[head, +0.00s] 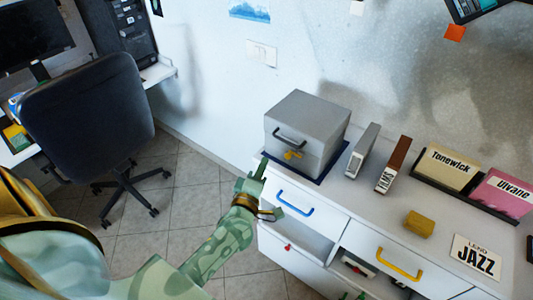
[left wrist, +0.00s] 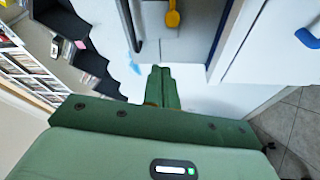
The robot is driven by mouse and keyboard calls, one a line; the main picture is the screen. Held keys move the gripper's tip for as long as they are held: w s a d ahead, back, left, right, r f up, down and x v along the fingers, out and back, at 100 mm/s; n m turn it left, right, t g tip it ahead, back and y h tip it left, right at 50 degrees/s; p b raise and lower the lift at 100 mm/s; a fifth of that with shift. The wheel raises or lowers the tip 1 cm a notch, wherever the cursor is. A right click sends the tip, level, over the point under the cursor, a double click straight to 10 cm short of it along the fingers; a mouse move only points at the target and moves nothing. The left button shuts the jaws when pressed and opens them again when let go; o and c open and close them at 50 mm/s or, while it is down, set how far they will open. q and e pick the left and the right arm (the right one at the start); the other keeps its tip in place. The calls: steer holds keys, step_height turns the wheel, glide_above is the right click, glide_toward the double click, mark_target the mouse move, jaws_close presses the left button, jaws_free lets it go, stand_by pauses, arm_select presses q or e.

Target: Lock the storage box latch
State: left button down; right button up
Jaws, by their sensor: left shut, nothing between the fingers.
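The grey storage box (head: 306,130) stands on a dark blue mat (head: 318,181) on the left end of the white cabinet top. A black handle (head: 290,138) and a small yellow latch (head: 293,155) are on its front. The latch also shows at the top of the left wrist view (left wrist: 172,18), beside the dark handle (left wrist: 133,25). My left gripper (head: 264,162) is shut and empty, just left of and below the box front. In the wrist view its closed fingertips (left wrist: 160,69) point toward the latch, apart from it. My right gripper is not seen.
Right of the box stand a grey binder (head: 362,150), a brown-and-white case (head: 393,165), a yellow block (head: 419,224) and a rack of discs (head: 447,166). The cabinet has a blue-handled drawer (head: 295,206) and a yellow-handled one (head: 399,263). A dark chair (head: 88,115) stands left.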

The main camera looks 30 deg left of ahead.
arm_select(q)
steer(key=v, duration=0.3)
steer(key=shift+s+a+f, duration=0.1)
steer(key=shift+s, duration=0.2)
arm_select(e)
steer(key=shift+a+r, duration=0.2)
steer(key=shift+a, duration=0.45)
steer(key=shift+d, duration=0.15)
